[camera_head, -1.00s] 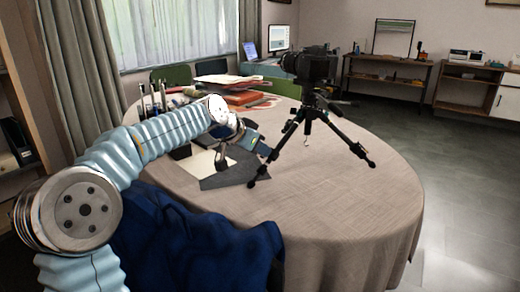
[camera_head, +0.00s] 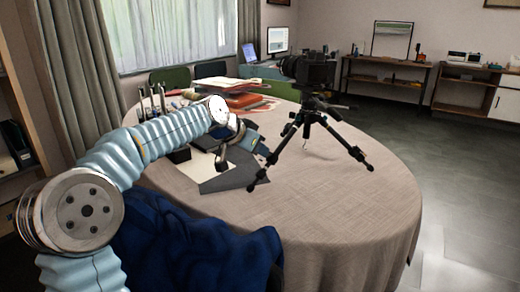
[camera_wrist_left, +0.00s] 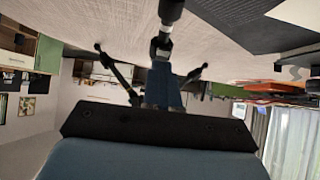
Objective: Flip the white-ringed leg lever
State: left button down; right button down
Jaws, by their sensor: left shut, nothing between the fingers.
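The black tripod (camera_head: 318,118) stands on the round table with its legs spread, a dark camera (camera_head: 308,68) on top. My left gripper (camera_head: 266,152) is shut and empty, close beside the tripod's front-left leg (camera_head: 262,174). In the left wrist view, my blue left gripper finger (camera_wrist_left: 163,82) points at a dark leg (camera_wrist_left: 171,10) with a pale ring-like band (camera_wrist_left: 161,43) at its joint. I cannot tell whether the finger touches it. The lever itself is too small to make out in the head view. My right gripper is not in view.
The round table (camera_head: 340,215) has a beige cloth, clear at the front and right. A dark grey sheet (camera_head: 232,180) lies under my wrist. Red books (camera_head: 243,100) and upright bottles stand at the back left. A dark blue cloth-like thing (camera_head: 195,235) is in front.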

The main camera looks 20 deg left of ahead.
pick_arm(q)
jog(key=shift+r, duration=0.1)
jog(key=shift+w+d+r+p, duration=0.15)
jog(key=shift+w+r+p, duration=0.15)
jog(key=shift+p, duration=0.15)
jog(key=shift+w+r, duration=0.1)
jog(key=shift+w+d+r+p, duration=0.15)
jog(key=shift+w+p, duration=0.1)
jog(key=shift+p, duration=0.15)
jog(key=c, duration=1.9)
grip_release()
jog(key=o, duration=0.3)
jog(key=shift+w+r+v, duration=0.15)
jog(key=shift+v, duration=0.8)
jog(key=shift+w+r+v, duration=0.15)
jog(key=shift+r+v, duration=0.05)
jog(key=shift+v, duration=0.8)
jog(key=shift+w+r+v, duration=0.15)
jog(key=shift+v, duration=0.8)
